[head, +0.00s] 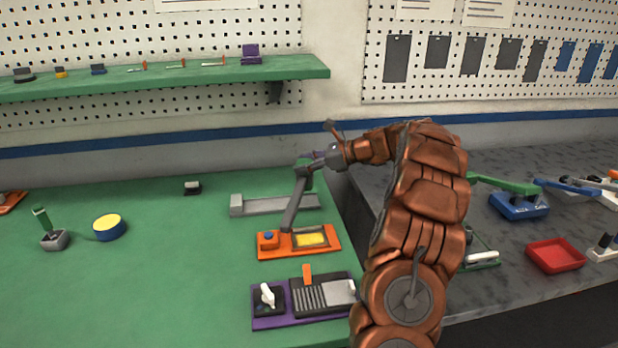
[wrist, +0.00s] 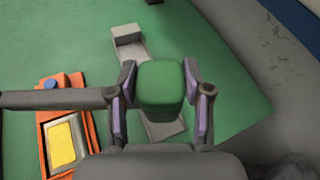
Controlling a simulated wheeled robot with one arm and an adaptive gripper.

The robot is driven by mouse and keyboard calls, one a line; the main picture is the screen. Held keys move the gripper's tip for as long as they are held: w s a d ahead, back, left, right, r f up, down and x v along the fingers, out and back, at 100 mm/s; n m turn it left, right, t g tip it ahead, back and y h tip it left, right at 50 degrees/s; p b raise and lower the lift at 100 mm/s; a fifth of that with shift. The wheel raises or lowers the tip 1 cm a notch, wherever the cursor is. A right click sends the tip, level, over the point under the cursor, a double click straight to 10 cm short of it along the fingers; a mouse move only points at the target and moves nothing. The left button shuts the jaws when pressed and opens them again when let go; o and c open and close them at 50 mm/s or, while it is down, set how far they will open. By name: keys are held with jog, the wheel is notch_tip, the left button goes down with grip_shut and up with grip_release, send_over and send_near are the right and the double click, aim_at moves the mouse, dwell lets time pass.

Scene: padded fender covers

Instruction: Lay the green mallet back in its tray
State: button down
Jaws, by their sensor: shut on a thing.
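The green mallet (wrist: 160,88) is held by its green block head between the purple-padded fingers of my gripper (wrist: 159,92). Its dark grey handle sticks out to the left in the wrist view. In the head view the mallet (head: 295,206) hangs from my gripper (head: 316,165), its handle slanting down and left across the tray. The long light grey tray (head: 238,206) lies on the green bench; it also shows in the wrist view (wrist: 128,36), partly hidden beneath the mallet head. The mallet appears raised above the tray; the exact gap cannot be told.
An orange tray (head: 330,249) with a blue knob and yellow pad lies just in front of the grey tray. A purple tray (head: 265,322) is nearer still. A yellow-topped blue tin (head: 108,227) stands left. A red bin (head: 555,254) is on the grey counter at right.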

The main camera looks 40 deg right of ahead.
aim_at(313, 174)
notch_tip(313, 174, up, 4)
jog(key=shift+r, duration=0.25)
jog(key=shift+m+g, duration=0.3)
jog(key=shift+m, duration=0.2)
jog(key=shift+w+d+f+p, duration=0.15)
jog(key=shift+f+p, duration=0.3)
jog(key=shift+f, duration=1)
jog(key=shift+d+f+p, duration=0.2)
jog(key=shift+f+p, duration=0.3)
jog(key=shift+f, duration=1)
jog(key=shift+w+d+f+p, duration=0.15)
jog(key=shift+f+p, duration=0.3)
jog(key=shift+f, duration=1)
jog(key=shift+f, duration=0.25)
jog(key=shift+c, duration=2)
grip_release()
jog(key=shift+s, duration=0.1)
jog(key=v, duration=1.2)
jog(key=shift+d+f, duration=0.1)
jog(key=shift+f, duration=0.05)
